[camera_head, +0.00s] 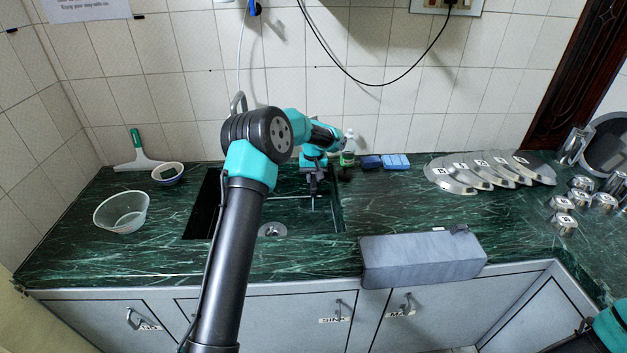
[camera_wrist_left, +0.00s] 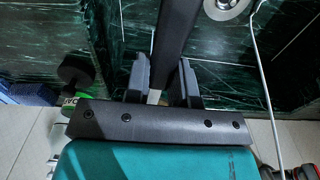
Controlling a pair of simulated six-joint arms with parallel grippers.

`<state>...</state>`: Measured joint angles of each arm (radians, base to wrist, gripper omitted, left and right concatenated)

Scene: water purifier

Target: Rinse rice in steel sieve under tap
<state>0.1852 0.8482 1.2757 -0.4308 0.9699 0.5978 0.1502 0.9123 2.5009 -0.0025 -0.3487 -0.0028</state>
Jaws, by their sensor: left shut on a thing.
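My left gripper (camera_head: 313,190) is over the right part of the dark sink (camera_head: 203,205), pointing down. It also shows in the left wrist view (camera_wrist_left: 160,85), its two dark fingers closed about a dark, straight bar (camera_wrist_left: 172,35), perhaps a handle. What the bar belongs to is cut off. I cannot make out the steel sieve or any rice. The tap (camera_head: 239,102) rises behind the sink, its lower part hidden by my left arm. The steel drain (camera_head: 272,230) shows beside the arm and in the left wrist view (camera_wrist_left: 227,5). My right gripper is out of view.
A translucent bowl (camera_head: 122,212) and a small bowl (camera_head: 168,174) stand left of the sink. Blue sponges (camera_head: 395,162) and a green-and-white bottle (camera_head: 347,158) stand behind right. A grey block (camera_head: 422,259) lies at the front edge. Steel lids (camera_head: 452,180) are at right; counter between is clear.

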